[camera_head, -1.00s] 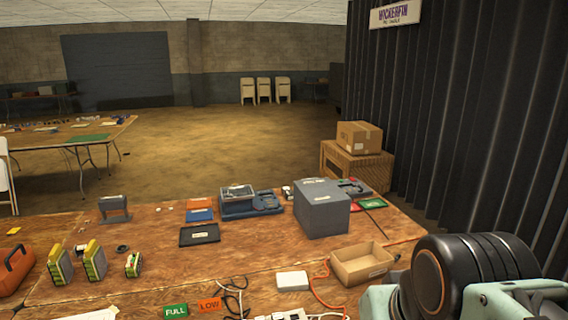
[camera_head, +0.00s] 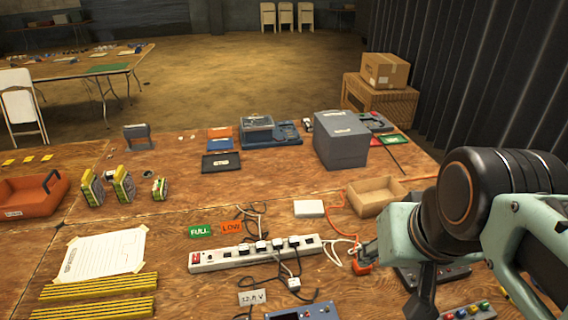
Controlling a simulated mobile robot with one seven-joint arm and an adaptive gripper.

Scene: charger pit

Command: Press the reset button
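I cannot pick out a marked reset button. A white power strip (camera_head: 255,253) lies on the wooden table, with a red switch (camera_head: 195,258) at its left end and several plugs in it. A dark panel with coloured buttons (camera_head: 468,311) is cut off at the bottom right. A blue-grey device (camera_head: 302,312) is cut off at the bottom edge. My arm comes in from the right above the table. A dark part that may be my gripper (camera_head: 424,292) points down left of the button panel; its fingertips are not clear.
An open cardboard box (camera_head: 374,196), a white block (camera_head: 309,208) and a grey box (camera_head: 341,140) stand behind. An orange toolbox (camera_head: 32,196) and yellow-striped bars (camera_head: 98,297) are at left. Cables run around the strip.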

